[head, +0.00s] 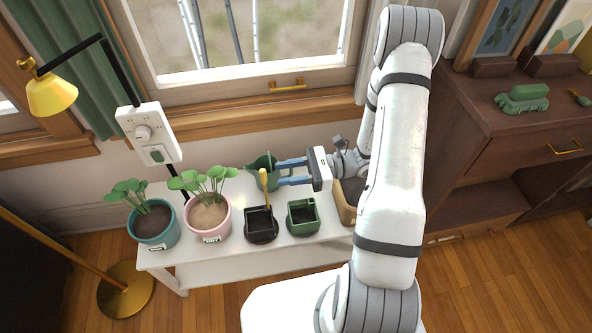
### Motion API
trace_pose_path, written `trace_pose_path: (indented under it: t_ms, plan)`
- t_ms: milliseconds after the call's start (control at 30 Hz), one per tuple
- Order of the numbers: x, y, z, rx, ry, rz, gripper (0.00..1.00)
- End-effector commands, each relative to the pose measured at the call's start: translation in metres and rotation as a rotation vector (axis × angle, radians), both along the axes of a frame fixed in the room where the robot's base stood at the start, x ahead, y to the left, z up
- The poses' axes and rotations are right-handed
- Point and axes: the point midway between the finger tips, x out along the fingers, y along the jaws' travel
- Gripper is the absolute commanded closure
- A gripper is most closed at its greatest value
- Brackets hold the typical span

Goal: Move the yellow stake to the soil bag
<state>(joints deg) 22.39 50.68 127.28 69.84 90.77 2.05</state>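The yellow stake (264,183) stands nearly upright in the black square pot (260,223) on the white table. My gripper (278,173) reaches in from the right above the table, its two blue fingers apart and pointing left. The fingertips are just right of the stake's upper end. No object shows clearly held between them, and I cannot tell the exact depth gap. A brown, bag-like thing (346,214), possibly the soil bag, stands at the table's right end. My arm hides much of it.
A green watering can (258,166) is behind the stake. A green square pot (302,217) stands right of the black one. Pink (208,222) and teal (153,232) pots with seedlings stand left. A yellow lamp (52,95) and wooden cabinet (450,140) flank the white table (200,257).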

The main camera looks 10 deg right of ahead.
Motion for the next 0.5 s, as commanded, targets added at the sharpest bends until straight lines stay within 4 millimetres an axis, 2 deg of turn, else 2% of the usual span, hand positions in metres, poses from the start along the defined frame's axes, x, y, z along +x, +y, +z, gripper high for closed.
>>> trace_pose_path:
  t_ms: [300, 500]
  plan:
    - [0.001, 0.039, 0.001, -0.001, 0.000, 0.005, 0.64]
    - [0.002, 0.056, 0.000, -0.002, -0.001, 0.004, 0.64]
